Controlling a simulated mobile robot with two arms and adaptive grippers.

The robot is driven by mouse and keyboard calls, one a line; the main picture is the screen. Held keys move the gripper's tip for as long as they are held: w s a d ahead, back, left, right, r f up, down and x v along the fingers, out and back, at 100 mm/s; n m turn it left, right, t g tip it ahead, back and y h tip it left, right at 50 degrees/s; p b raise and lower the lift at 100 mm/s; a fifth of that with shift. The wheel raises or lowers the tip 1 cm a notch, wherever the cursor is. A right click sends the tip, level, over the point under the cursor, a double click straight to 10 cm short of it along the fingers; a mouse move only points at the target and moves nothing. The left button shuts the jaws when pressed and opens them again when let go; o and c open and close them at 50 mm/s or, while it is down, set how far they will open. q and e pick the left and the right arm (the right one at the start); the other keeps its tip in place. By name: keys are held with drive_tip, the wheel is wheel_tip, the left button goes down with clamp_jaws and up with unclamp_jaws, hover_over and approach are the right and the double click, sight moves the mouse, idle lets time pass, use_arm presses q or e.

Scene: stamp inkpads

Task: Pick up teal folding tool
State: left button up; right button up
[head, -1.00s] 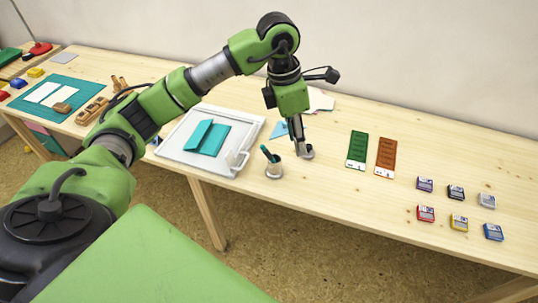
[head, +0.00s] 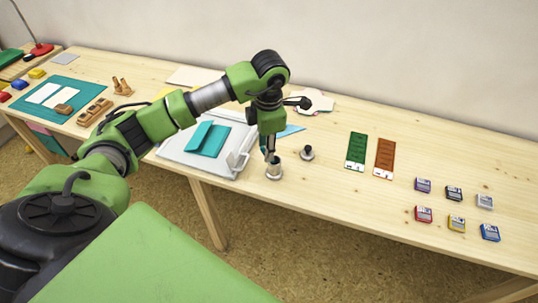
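The teal folding tool (head: 263,144) is mostly hidden behind my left gripper (head: 269,157); only a small teal part shows at its side. The tool's holder, a small pale cup (head: 274,171), stands on the table right below the fingertips. My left gripper points down at the cup's mouth, with its fingers close around where the tool stands. The fingers are small and overlap the tool, so I cannot tell whether they are closed on it. My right gripper is out of view.
A white tray (head: 170,152) with a teal folder (head: 208,139) lies left of the cup. A black-knobbed round object (head: 307,152) stands to its right. Green (head: 357,148) and brown (head: 385,155) strips and several inkpads (head: 457,223) lie further right.

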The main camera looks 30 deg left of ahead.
use_arm(q)
drive_tip(key=shift+w+a+f, duration=0.1)
drive_tip(key=shift+w+f, duration=0.05)
drive_tip(key=shift+f, duration=1.6)
clamp_jaws()
drive_tip(key=shift+r, duration=0.2)
